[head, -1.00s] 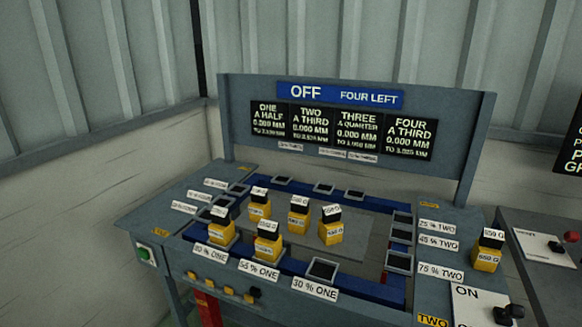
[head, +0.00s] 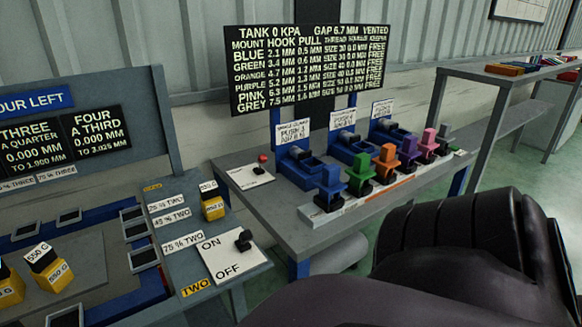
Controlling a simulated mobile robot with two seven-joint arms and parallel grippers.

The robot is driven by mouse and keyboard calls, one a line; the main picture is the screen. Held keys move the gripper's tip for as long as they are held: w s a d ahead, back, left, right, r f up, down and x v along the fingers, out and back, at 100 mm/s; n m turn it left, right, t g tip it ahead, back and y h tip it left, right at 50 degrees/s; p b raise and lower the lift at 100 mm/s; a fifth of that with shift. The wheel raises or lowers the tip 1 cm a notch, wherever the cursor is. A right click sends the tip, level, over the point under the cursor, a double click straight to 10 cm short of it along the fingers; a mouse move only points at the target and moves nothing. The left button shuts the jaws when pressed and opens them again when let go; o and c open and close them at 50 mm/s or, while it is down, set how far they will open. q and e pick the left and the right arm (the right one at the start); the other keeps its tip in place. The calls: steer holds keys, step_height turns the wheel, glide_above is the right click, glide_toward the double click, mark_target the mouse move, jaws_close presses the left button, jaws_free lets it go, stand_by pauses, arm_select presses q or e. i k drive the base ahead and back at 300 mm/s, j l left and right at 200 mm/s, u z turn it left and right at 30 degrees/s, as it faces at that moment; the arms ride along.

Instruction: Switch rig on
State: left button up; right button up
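The rig's switch plate (head: 236,255) is white, marked ON at its far end and OFF at its near end. It lies on the right end of the rig bench in the head view. A black switch knob (head: 243,239) stands at the plate's right side; I cannot tell which way it is set. The blue sign (head: 35,103) over the rig is cut off and reads "OUR LEFT". Neither gripper shows. A large dark part of my own arm fills the lower right.
Yellow 550 G weights (head: 47,269) stand on the rig, and another weight (head: 212,205) stands near the switch. A second bench (head: 285,228) has a red-topped lever (head: 262,160), coloured hook pieces (head: 386,163) and a black readout board (head: 306,70). A further table stands at the far right.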

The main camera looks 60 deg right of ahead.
mark_target(246, 236)
steer(key=z, duration=1.4)
